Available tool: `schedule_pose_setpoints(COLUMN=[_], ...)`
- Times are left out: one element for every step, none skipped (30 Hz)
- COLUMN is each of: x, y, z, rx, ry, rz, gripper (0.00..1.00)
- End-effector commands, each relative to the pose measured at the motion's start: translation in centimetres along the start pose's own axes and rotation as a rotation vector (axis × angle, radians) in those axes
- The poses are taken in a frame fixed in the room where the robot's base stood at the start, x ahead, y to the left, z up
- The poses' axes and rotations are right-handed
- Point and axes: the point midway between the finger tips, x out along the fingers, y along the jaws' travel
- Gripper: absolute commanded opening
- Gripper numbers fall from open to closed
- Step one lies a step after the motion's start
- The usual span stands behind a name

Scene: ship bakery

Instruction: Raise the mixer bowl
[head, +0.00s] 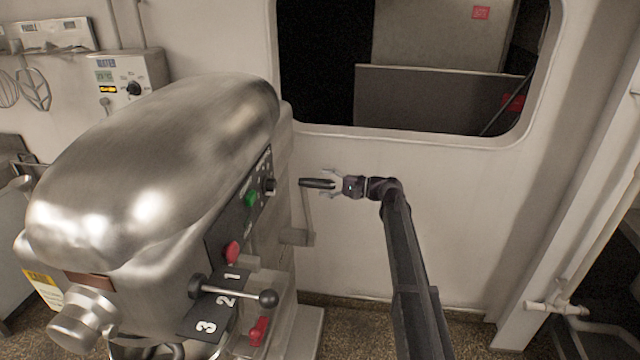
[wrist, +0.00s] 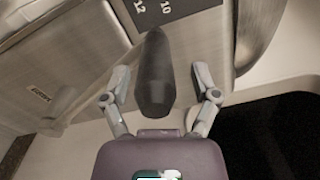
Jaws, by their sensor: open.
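The large brushed-metal mixer (head: 150,160) fills the left of the head view. A lever with a black grip (head: 316,183) stands up at its right side, its metal bar running down to a bracket. My gripper (head: 332,184) is at that grip, its fingers open on either side of it. In the wrist view the black grip (wrist: 155,75) lies between the two spread fingers, with a gap visible on both sides. The mixer bowl cannot be made out clearly; the mixer head hides most of the space below.
The mixer front has a gear lever with a black ball (head: 268,298), a red button (head: 232,252) and a green button (head: 251,198). A wall with a window (head: 420,90) stands behind. A pipe (head: 590,325) runs at the lower right.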

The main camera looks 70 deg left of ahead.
Motion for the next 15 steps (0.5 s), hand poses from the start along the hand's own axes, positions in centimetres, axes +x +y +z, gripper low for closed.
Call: schedule_pose_setpoints(x=[-0.7,-1.1,-1.7,-2.1,-2.5,-3.1,-3.6,-4.2,-4.9,-5.4,-5.9,-6.5,-7.0,-7.4,-7.9], y=[0.0,0.0,0.0,0.0,0.0,0.0,0.0,0.0,-0.1,-0.1,-0.1,-0.1,-0.1,-0.1,-0.1], z=[0.0,0.0,0.0,0.0,0.0,0.0,0.0,0.0,0.0,0.0,0.0,0.0,0.0,0.0,0.0], rx=[0.000,0.000,0.000,0.000,0.000,0.000,0.000,0.000,0.000,0.000,0.000,0.000,0.000,0.000,0.000], ry=[0.002,0.003,0.003,0.003,0.002,0.002,0.003,0.003,0.004,0.004,0.004,0.004,0.004,0.005,0.005], rz=[0.000,-0.001,-0.001,0.000,0.000,0.000,0.000,-0.001,-0.001,-0.001,-0.001,-0.001,-0.001,-0.001,-0.001], gripper=[0.78,0.78,0.78,0.78,0.78,0.78,0.78,0.78,0.78,0.78,0.78,0.78,0.78,0.78,0.78])
